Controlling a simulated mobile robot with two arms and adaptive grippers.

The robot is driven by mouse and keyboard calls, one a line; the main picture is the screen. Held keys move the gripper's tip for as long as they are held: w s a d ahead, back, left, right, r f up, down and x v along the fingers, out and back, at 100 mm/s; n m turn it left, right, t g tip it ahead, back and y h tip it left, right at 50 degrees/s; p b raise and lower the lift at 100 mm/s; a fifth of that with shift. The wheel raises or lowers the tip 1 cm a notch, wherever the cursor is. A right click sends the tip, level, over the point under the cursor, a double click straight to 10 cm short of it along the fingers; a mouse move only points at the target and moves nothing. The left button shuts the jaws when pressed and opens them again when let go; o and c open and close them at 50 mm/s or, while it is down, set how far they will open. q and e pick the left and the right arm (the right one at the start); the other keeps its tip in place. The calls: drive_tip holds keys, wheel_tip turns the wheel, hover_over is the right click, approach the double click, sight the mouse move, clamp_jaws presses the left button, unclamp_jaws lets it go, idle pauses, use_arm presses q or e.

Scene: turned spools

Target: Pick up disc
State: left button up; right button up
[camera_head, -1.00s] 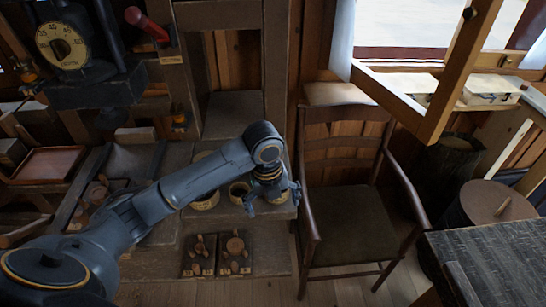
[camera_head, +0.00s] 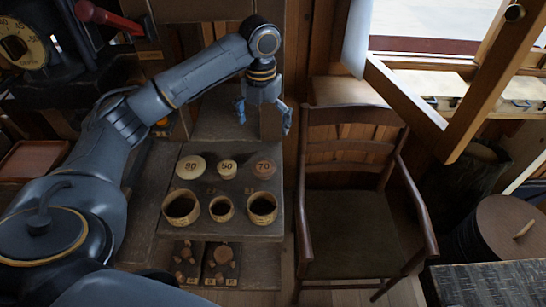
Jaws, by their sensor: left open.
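Three round discs lie in a row on a dark shelf board (camera_head: 226,236): a pale disc marked 90 (camera_head: 190,167), a smaller pale disc marked 50 (camera_head: 227,169) and a brown disc marked 70 (camera_head: 264,168). In front of them stand three open round cups, at left (camera_head: 182,207), middle (camera_head: 222,208) and right (camera_head: 262,208). My left gripper (camera_head: 264,119) is open, with empty fingers pointing down. In the picture it shows above and behind the discs, apart from them. My right gripper is out of view.
A wooden armchair (camera_head: 350,228) stands right of the shelf. Low trays with small brown turned pieces (camera_head: 222,262) sit below the front edge. A red-handled tool (camera_head: 108,18) and a dial (camera_head: 17,45) are at upper left. A round-lidded drum (camera_head: 515,228) is at right.

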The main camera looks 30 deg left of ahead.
use_arm(q)
drive_tip(key=p, duration=0.1)
hover_over(263, 168)
drive_tip(key=f, duration=0.6)
drive_tip(key=shift+a+f, duration=0.2)
drive_tip(key=shift+f, duration=0.2)
drive_tip(key=shift+w+f, duration=0.15)
drive_tip(key=shift+f, duration=0.2)
drive_tip(key=f, duration=0.1)
drive_tip(key=p, duration=0.1)
drive_tip(key=f+p, duration=0.1)
drive_tip(key=shift+s+d+f, duration=0.2)
drive_tip(key=shift+d+f, duration=0.05)
drive_tip(key=shift+f, duration=0.05)
wheel_tip(263, 168, down, 2)
drive_tip(key=shift+f+p, duration=0.1)
drive_tip(key=shift+p, duration=0.25)
drive_tip(key=shift+f, duration=0.25)
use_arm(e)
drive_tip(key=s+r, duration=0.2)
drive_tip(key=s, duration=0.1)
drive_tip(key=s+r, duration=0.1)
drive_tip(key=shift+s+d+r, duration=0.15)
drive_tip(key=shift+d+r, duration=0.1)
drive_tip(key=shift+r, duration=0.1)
use_arm(q)
drive_tip(key=shift+f, duration=0.25)
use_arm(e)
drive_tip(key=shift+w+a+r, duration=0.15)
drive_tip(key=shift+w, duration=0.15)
